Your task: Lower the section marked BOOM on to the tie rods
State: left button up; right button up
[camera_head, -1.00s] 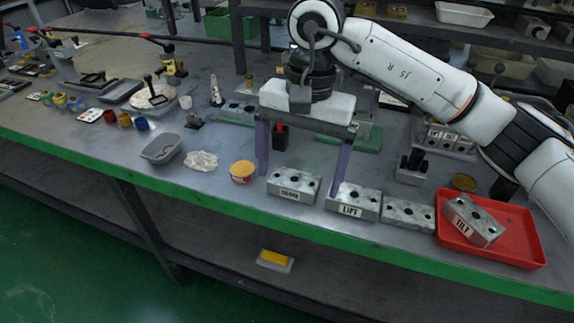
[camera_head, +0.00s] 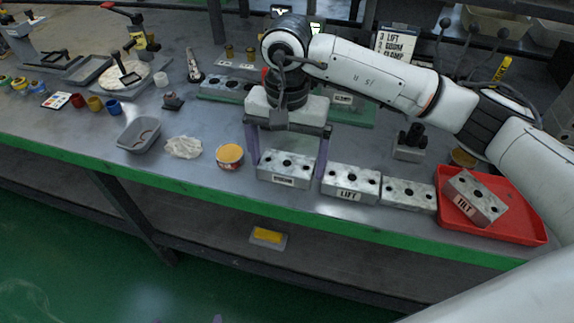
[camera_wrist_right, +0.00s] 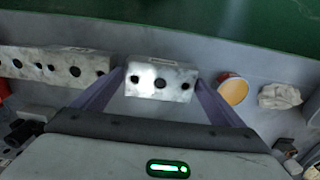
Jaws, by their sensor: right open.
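A grey steel block with several holes (camera_head: 290,165) stands near the table's front edge. Its small front label is blurred but looks like BOOM. My right gripper (camera_head: 287,160) is above it, fingers apart, one at each end of the block. In the right wrist view the block (camera_wrist_right: 160,78) lies between the fingertips; I cannot tell whether they touch it. Two fingertips of my left gripper (camera_head: 186,320) just show at the bottom edge, apart with nothing between them. I cannot make out the tie rods; my right arm covers part of the green mat (camera_head: 355,117) behind.
The LIFT block (camera_head: 350,181), a plain block (camera_head: 408,194) and the TILT block (camera_head: 475,198) in a red tray (camera_head: 520,225) line the right. A tin (camera_head: 230,156), a rag (camera_head: 183,147) and a grey tub (camera_head: 139,133) stand left. A sign (camera_head: 397,42) is at the back.

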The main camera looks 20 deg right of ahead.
jog(key=shift+f, duration=0.35)
jog(key=c, duration=1.2)
jog(key=shift+r, duration=0.1)
jog(key=shift+r, duration=0.1)
